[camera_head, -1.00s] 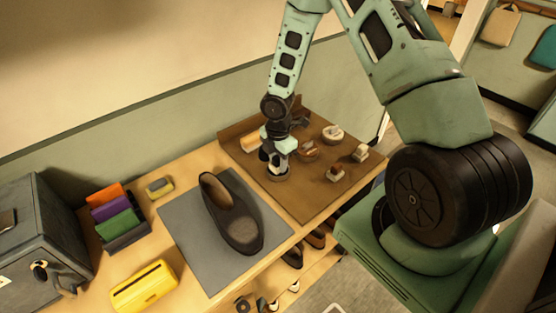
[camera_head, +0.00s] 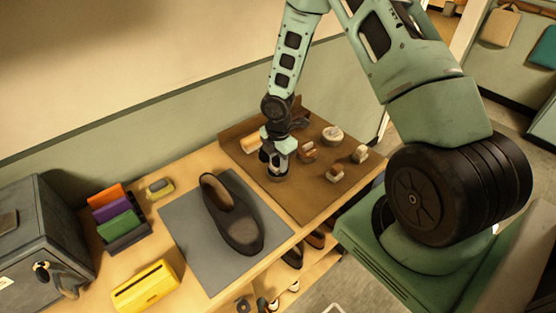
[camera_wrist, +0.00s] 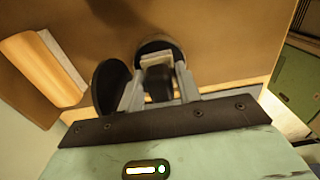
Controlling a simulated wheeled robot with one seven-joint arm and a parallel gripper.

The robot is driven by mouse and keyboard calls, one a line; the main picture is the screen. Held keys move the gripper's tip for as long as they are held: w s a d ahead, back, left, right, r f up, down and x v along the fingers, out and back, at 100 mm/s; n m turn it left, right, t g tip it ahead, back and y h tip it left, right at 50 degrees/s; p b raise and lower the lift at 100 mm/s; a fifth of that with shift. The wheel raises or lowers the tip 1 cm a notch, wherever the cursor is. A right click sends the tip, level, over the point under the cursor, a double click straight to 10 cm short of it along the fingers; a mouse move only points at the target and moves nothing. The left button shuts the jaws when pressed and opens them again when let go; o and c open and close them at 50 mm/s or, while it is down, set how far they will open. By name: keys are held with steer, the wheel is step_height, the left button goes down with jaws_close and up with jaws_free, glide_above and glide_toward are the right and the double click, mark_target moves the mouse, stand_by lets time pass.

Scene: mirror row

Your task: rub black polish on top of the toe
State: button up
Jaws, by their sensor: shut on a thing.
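A dark brown shoe (camera_head: 232,212) lies on a grey mat (camera_head: 188,238), its toe toward the front edge of the bench. My gripper (camera_head: 276,165) is over the brown tray to the right of the shoe, pointing down at a small round tin (camera_head: 278,177). In the wrist view my gripper (camera_wrist: 157,88) is shut on a small pale block-like dauber (camera_wrist: 157,60). Its lower end is at a round dark-rimmed tin (camera_wrist: 158,43); I cannot tell whether it touches the polish. A black disc (camera_wrist: 110,84) shows beside the left finger.
The brown tray (camera_head: 311,203) holds several other small tins and daubers, such as a pale one (camera_head: 333,134). A yellow box (camera_head: 145,286), coloured cloths (camera_head: 117,214) and a grey cabinet (camera_head: 40,240) stand left of the mat. Shoes sit on a shelf below.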

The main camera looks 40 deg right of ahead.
mark_target(278, 157)
steer(key=shift+r+p, duration=2.75)
steer(key=shift+r, duration=0.55)
steer(key=shift+f, duration=0.1)
